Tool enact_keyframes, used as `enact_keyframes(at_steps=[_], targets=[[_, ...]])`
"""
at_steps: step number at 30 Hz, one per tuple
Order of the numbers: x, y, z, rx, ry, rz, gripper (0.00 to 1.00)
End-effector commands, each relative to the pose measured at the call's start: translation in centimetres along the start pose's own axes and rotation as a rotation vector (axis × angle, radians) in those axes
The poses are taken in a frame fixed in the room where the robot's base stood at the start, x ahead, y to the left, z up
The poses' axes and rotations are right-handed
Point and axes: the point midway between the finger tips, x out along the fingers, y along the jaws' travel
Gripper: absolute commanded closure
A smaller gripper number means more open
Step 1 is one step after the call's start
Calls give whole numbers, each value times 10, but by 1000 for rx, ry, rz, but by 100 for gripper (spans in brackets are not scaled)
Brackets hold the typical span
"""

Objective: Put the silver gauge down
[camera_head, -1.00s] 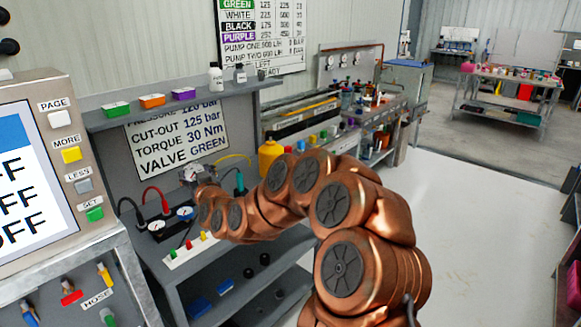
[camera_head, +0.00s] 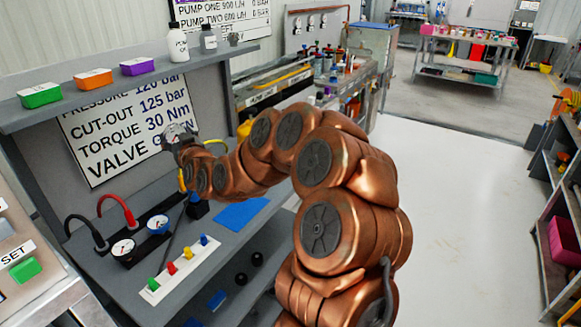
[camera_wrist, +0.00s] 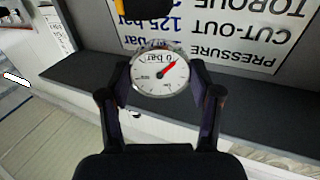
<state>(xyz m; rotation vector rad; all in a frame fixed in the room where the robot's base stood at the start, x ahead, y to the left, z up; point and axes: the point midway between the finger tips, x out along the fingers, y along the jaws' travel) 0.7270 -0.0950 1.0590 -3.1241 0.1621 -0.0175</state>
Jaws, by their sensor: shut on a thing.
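The silver gauge (camera_head: 173,132), with a round white dial, is in my gripper (camera_head: 178,142), in front of the lettered sign and above the bench. The wrist view shows the gauge dial (camera_wrist: 160,73) with a red pointer between the two fingers of my gripper (camera_wrist: 160,80). The fingers press on both sides of the gauge. The grey bench top (camera_head: 215,238) lies below, with a blue mat (camera_head: 240,213) on it. Part of the mat's far side is hidden by my arm.
A white strip (camera_head: 180,270) with coloured pegs lies in front. A shelf (camera_head: 120,88) with coloured boxes and bottles overhangs the bench.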

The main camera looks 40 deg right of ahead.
Motion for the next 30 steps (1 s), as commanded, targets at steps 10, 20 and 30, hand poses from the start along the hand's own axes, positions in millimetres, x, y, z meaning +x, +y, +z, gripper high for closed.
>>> enact_keyframes(at_steps=[10,20,30], targets=[[-45,123,52,1,13,148,92],[-107,221,99,-4,6,291,92],[-167,287,132,-16,-1,412,92]])
